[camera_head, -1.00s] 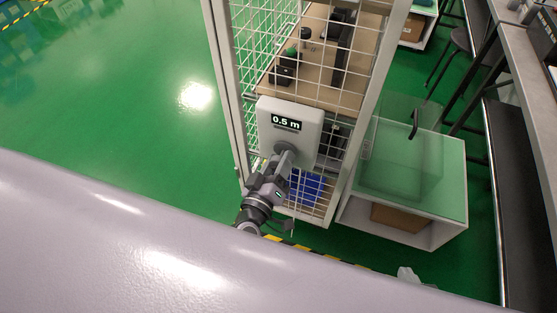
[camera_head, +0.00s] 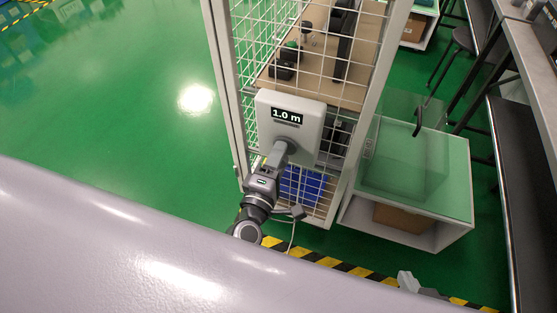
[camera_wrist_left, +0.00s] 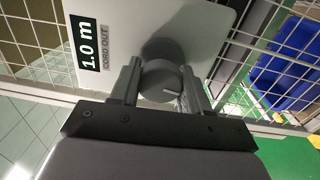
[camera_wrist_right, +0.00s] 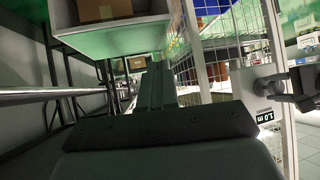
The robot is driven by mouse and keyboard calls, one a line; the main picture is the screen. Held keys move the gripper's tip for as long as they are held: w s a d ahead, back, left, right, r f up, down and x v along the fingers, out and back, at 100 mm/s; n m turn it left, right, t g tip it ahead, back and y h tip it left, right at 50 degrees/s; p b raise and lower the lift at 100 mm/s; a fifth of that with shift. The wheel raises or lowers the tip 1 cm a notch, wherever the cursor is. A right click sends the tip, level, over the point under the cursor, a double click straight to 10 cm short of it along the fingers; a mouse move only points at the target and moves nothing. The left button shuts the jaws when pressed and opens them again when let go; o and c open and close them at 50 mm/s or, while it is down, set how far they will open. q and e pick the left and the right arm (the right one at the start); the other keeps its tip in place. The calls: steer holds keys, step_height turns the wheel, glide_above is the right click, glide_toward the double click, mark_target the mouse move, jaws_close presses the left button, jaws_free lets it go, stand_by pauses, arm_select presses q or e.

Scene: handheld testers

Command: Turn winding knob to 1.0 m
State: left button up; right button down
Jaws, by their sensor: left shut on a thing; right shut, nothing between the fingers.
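The white winder box (camera_head: 306,118) is mounted on the wire mesh of a shelf cage, and its display (camera_head: 287,115) reads "1.0 m". In the left wrist view the display (camera_wrist_left: 90,45) also reads "1.0 m", with "CORD OUT" beside it. My left gripper (camera_head: 280,153) is shut on the grey winding knob (camera_wrist_left: 160,78), with one finger on each side of it. The knob is mostly hidden by my gripper in the head view. My right gripper (camera_wrist_right: 158,85) is shut and empty, away from the box. The box shows at the right edge of the right wrist view.
The mesh cage (camera_head: 232,90) holds a wooden shelf with dark devices and a blue bin (camera_head: 303,184) below. A green-topped white cabinet (camera_head: 455,185) stands to the right. Open green floor (camera_head: 110,100) lies to the left.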

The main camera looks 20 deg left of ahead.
arm_select(q)
steer(key=shift+a+n, duration=0.15)
steer(key=shift+n, duration=0.65)
arm_select(e)
steer(key=shift+w+a+r, duration=0.25)
steer(key=shift+a+r, duration=0.05)
steer(key=shift+r, duration=0.05)
steer(key=shift+w, duration=0.1)
arm_select(q)
steer(key=o, duration=1.1)
steer(key=shift+c, duration=0.2)
steer(key=shift+s, duration=0.1)
arm_select(e)
steer(key=shift+s, duration=0.25)
